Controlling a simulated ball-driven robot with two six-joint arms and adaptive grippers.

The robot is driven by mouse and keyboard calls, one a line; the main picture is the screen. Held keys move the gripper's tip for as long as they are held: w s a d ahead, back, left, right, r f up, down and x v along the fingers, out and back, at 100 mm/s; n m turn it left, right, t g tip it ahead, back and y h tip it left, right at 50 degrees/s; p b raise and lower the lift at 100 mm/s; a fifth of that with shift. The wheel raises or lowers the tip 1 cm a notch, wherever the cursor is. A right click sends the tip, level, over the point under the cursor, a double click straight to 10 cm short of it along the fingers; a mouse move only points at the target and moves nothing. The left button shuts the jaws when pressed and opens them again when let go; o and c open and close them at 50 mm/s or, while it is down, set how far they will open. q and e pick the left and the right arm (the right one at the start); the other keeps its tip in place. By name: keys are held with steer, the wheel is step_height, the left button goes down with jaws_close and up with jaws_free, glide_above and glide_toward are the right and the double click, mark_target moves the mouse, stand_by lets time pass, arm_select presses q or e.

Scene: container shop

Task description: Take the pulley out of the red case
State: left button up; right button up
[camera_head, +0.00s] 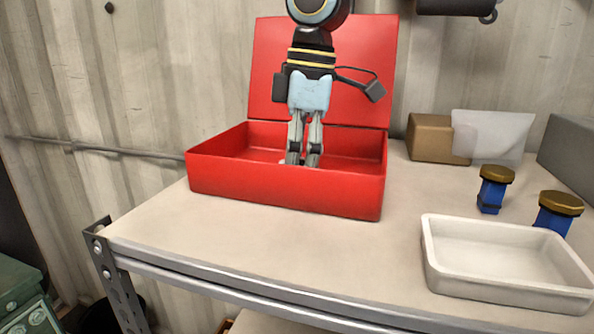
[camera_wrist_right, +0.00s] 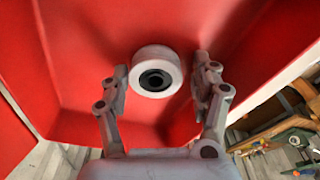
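The open red case (camera_head: 285,192) stands on the shelf with its lid raised at the back. My right gripper (camera_head: 303,160) points down into the case, its fingertips low inside, behind the front wall. In the right wrist view the pulley (camera_wrist_right: 156,72), a white wheel with a dark hub, lies on the red case floor. The right gripper's fingers (camera_wrist_right: 162,84) are spread, one on each side of the pulley, with a visible gap on both sides. In the head view the pulley is mostly hidden by the fingers and front wall. My left gripper is not in view.
A white tray (camera_head: 432,262) stands at the right front of the shelf. Two blue bottles with brown caps (camera_head: 491,197) (camera_head: 554,218) stand behind it. A brown box (camera_head: 428,138) and a pale translucent bin (camera_head: 493,136) are at the back right. Shelf between case and tray is clear.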

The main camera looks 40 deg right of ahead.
steer(key=c, duration=0.9)
steer(key=shift+r, duration=0.1)
